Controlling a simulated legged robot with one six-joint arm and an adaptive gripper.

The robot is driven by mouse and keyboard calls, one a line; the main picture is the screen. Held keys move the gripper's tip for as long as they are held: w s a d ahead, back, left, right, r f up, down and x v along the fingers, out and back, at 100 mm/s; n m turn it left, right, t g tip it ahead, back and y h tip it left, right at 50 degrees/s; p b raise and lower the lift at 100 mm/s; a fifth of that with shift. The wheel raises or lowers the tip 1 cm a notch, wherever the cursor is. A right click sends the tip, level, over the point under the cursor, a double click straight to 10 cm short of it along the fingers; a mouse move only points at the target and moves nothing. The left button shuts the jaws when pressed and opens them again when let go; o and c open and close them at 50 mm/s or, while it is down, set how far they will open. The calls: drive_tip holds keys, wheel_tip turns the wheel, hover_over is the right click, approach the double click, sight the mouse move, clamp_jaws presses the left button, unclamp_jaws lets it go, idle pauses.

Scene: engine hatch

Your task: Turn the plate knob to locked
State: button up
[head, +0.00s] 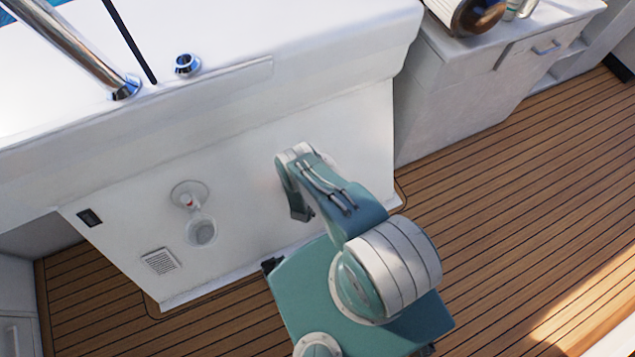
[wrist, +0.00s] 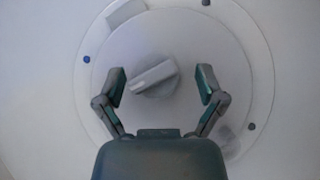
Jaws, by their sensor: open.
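In the wrist view, the grey plate knob (wrist: 154,77) sits at the middle of a round pale plate (wrist: 215,50). Its raised grip bar slants from lower left to upper right. My gripper (wrist: 162,86) is open, with one finger left of the knob and one right of it. A gap shows between each finger and the knob, and I cannot tell how far the fingertips are from the plate. In the head view, my arm reaches to the white panel (head: 245,160), and its end hides the knob and most of the plate.
A blue dot (wrist: 86,59) and a dark dot (wrist: 251,126) sit near the plate's rim. Left of my arm, the panel has two round fittings, the upper (head: 188,195) and the lower (head: 201,232), and a vent (head: 160,261). The wooden deck (head: 510,180) is clear at right.

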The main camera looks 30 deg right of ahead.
drive_tip(key=v, duration=1.2)
drive_tip(key=shift+s+f, duration=0.1)
idle(0.4)
